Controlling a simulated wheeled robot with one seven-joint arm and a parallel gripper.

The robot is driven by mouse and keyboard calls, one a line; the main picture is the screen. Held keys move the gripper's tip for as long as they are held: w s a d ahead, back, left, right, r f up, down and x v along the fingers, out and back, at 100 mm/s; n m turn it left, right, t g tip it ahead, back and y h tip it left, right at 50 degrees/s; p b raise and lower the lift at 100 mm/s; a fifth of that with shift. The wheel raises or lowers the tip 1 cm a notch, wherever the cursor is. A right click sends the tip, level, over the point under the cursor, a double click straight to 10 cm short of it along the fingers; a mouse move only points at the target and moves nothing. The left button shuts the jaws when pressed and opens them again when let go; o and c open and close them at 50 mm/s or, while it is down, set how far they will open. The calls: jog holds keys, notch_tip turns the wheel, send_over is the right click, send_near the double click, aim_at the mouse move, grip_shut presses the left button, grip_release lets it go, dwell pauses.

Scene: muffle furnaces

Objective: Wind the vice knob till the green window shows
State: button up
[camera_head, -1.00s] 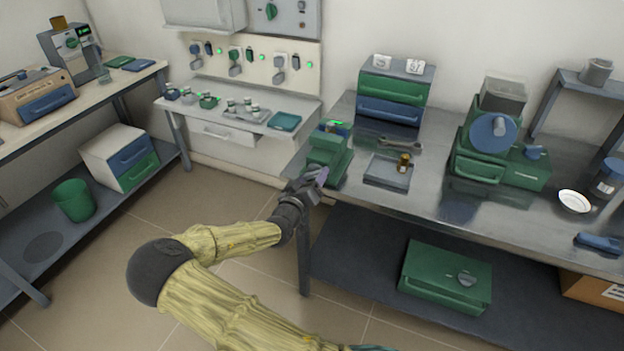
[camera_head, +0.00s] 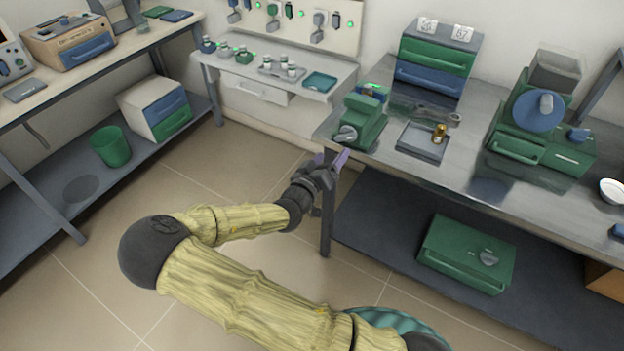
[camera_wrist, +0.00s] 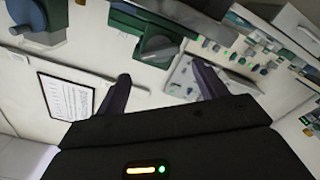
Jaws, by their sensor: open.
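The green vice (camera_head: 366,122) stands on the near left corner of the right-hand metal bench. Its grey knob (camera_head: 346,134) faces left and forward, toward my gripper. A small bright green patch (camera_head: 376,87) shows on its top, beside a blue one; it is too small to tell whether it is the window. My gripper (camera_head: 333,160) is open and empty, just below and in front of the knob, apart from it in the picture. The wrist view shows both dark fingers spread, with a green body and rounded grey-green knob (camera_wrist: 156,48) beyond; I cannot tell if that is the vice.
The metal bench (camera_head: 470,195) also holds a grey plate (camera_head: 421,143) with a brass piece, a wrench (camera_head: 440,115), a drawer unit (camera_head: 436,60) and a green machine (camera_head: 545,125). A side table (camera_head: 262,97) with jars stands to the left.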

jog(key=v, duration=0.9)
